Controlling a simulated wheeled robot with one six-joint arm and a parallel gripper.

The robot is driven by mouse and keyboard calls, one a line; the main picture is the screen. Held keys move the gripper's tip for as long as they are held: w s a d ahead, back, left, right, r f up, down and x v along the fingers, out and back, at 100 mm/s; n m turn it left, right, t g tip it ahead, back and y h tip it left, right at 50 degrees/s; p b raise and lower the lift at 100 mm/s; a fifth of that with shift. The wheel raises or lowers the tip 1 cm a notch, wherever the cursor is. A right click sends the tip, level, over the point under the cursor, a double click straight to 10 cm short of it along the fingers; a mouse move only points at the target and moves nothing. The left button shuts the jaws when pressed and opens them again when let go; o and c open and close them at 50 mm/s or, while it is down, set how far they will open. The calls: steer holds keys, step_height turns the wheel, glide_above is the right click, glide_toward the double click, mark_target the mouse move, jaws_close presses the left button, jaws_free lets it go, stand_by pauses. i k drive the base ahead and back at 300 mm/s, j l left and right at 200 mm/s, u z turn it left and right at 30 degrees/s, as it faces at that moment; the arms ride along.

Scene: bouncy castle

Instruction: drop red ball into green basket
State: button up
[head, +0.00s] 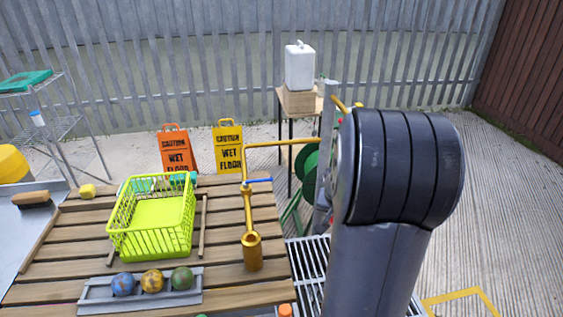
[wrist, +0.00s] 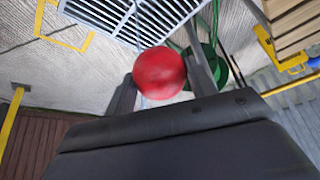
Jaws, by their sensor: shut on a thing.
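The red ball (wrist: 159,73) is held between the two dark fingers of my gripper (wrist: 161,80) in the wrist view. The fingers touch it on both sides. In the head view my arm hides most of the gripper and ball. The green basket (head: 117,241) is a bright yellow-green mesh basket, upright on the slatted wooden table at the left. It looks empty inside. My gripper is to the right of the basket, beyond the table's right side.
A grey tray (head: 100,298) with blue, yellow and green balls sits in front of the basket. A brass tap pipe (head: 252,250) rises right of the basket. Two wet floor signs (head: 178,150) stand behind the table. A metal grate (head: 309,262) lies right of it.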

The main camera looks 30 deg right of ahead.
mark_target(157, 214)
steer(key=k+j, duration=0.2)
steer(key=j, duration=0.15)
steer(key=k+j, duration=0.25)
steer(key=j, duration=0.15)
steer(key=k+j, duration=0.2)
steer(key=j, duration=0.15)
